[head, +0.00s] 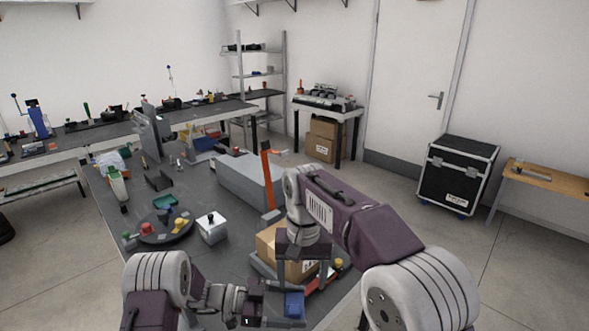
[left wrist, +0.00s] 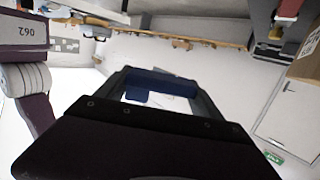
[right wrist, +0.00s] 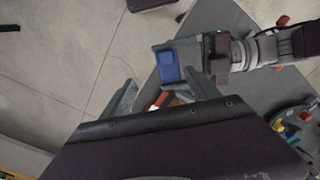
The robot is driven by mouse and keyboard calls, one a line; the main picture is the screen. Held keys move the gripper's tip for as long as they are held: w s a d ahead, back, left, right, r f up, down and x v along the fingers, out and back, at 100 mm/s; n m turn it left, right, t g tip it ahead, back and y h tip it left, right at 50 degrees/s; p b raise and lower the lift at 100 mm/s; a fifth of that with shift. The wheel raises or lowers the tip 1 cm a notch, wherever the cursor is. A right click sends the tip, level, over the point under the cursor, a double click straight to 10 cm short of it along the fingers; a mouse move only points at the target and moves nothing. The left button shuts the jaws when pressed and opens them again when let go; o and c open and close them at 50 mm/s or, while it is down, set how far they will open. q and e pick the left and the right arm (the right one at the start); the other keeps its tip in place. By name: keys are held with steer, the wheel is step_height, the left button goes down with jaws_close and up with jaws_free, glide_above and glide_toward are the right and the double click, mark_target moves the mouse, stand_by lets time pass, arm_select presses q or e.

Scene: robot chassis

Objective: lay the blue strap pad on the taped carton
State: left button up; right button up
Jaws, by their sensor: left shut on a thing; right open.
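The blue strap pad (head: 293,304) is gripped by my left gripper (head: 286,309) near the table's front edge. In the left wrist view the pad (left wrist: 160,83) spans between the two fingers; it also shows in the right wrist view (right wrist: 168,66). The brown carton (head: 267,240) stands just behind the pad, partly hidden by my right gripper (head: 303,277). The carton's edge shows at the upper right of the left wrist view (left wrist: 308,62). My right gripper is open, with its fingers pointing down in front of the carton. I cannot tell whether it touches the carton.
A small silver box (head: 212,228) and a round dark tray (head: 165,228) of coloured parts lie to the left. A red item (head: 325,283) lies beside the carton's right side.

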steer(key=shift+a+f, duration=0.6)
steer(key=shift+a, duration=0.25)
steer(key=shift+r, duration=0.1)
